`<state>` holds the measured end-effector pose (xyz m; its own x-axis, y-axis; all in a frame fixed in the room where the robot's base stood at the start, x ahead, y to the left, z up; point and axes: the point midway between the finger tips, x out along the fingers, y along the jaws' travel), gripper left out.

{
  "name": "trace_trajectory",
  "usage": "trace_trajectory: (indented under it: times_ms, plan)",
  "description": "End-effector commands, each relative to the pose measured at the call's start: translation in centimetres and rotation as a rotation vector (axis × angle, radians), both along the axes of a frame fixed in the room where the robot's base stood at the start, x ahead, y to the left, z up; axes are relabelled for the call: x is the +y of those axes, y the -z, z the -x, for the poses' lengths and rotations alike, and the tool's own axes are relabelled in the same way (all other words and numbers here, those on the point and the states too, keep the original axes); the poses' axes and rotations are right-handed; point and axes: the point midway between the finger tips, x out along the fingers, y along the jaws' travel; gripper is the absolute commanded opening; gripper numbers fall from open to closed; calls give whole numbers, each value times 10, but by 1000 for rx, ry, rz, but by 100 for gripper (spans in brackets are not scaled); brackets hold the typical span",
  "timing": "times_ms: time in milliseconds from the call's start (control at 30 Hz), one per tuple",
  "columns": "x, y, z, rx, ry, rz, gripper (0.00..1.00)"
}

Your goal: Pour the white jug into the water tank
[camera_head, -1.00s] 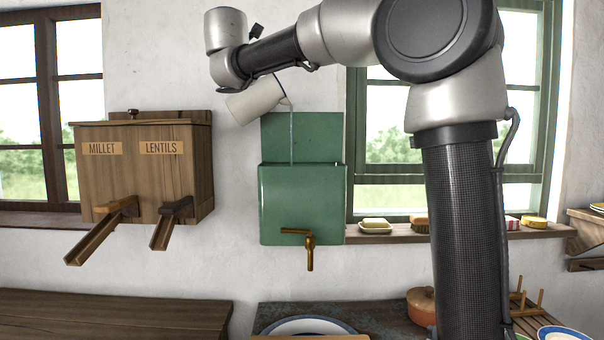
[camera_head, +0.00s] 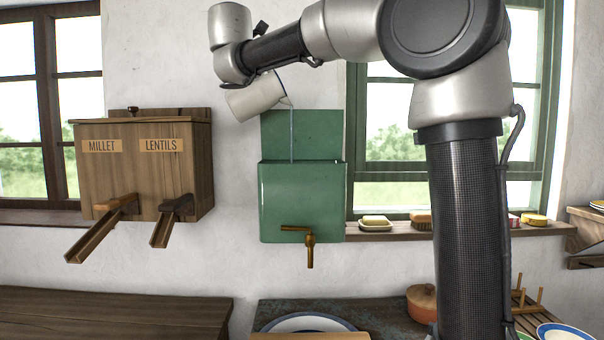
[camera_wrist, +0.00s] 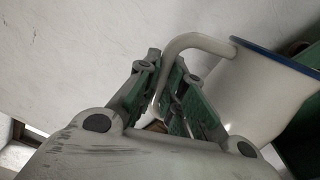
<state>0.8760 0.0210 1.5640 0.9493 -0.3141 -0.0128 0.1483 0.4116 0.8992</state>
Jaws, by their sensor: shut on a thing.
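The white jug (camera_head: 254,98) with a dark blue rim is tilted to the right above the green water tank (camera_head: 302,205) on the wall. A thin stream of water (camera_head: 291,135) falls from its lip into the tank's open top. My gripper (camera_wrist: 170,100) is shut on the jug's handle in the wrist view, with the jug body (camera_wrist: 262,90) to its right. In the head view the fingers are mostly hidden behind the wrist. The tank has a brass tap (camera_head: 309,245) low on its front. The water level inside the tank is hidden.
A wooden dispenser (camera_head: 146,165) labelled millet and lentils hangs left of the tank, with two chutes sticking out. A sill (camera_head: 470,231) with soap and a brush runs to the right. Plates (camera_head: 308,323) and an orange pot (camera_head: 422,303) stand below.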

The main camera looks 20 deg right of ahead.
Motion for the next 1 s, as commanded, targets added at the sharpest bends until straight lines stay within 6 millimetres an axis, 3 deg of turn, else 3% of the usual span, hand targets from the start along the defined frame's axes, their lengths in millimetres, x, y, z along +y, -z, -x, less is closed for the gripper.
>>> trace_trajectory:
  times_ms: [1000]
  plan:
    - [-8, -3, 3, -24, 0, -67, 0]
